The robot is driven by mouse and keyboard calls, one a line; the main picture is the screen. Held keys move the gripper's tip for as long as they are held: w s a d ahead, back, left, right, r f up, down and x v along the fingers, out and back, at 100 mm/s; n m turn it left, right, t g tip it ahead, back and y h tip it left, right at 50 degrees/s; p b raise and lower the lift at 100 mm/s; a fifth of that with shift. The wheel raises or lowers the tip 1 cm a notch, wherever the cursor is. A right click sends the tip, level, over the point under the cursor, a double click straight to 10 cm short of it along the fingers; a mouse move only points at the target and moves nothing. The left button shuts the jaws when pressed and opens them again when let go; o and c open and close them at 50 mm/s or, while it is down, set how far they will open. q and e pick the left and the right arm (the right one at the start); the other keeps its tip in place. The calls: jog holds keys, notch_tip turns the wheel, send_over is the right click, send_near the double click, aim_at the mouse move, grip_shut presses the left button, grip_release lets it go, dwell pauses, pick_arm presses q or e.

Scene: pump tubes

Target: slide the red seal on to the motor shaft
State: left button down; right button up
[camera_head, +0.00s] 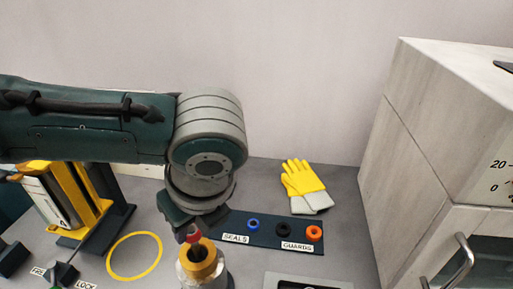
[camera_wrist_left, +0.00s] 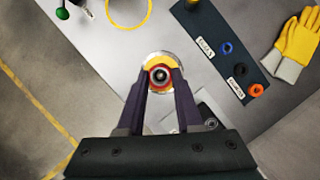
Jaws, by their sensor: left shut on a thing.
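My left gripper (camera_head: 192,235) points down and is shut on the red seal (camera_head: 194,238), which shows between its fingertips. Below it stands the motor (camera_head: 190,276), a pale metal body with a yellow top (camera_head: 207,270). In the left wrist view the seal (camera_wrist_left: 160,87) sits between the two fingers, over the yellow top (camera_wrist_left: 155,66). A dark round centre (camera_wrist_left: 160,75), apparently the shaft end, shows inside the ring. The seal looks low, close to the yellow top. I cannot tell how far it is around the shaft. My right gripper is not in view.
A dark board (camera_head: 267,240) labelled SEALS and GUARDS holds blue (camera_head: 253,224), black (camera_head: 283,229) and orange (camera_head: 314,233) rings. Yellow gloves (camera_head: 303,180) lie behind it. A yellow circle (camera_head: 134,255) marks bare table at left. A pale cabinet (camera_head: 440,150) stands at right.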

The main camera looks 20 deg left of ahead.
pick_arm(q)
jog(key=shift+p, duration=0.35)
jog(key=shift+f+b, duration=1.05)
jog(key=shift+f, duration=0.35)
jog(key=shift+c, duration=2.4)
grip_release()
jog(key=shift+r, duration=0.1)
jog(key=p+v, duration=0.1)
jog(key=v, duration=0.9)
jog(key=shift+p, duration=0.35)
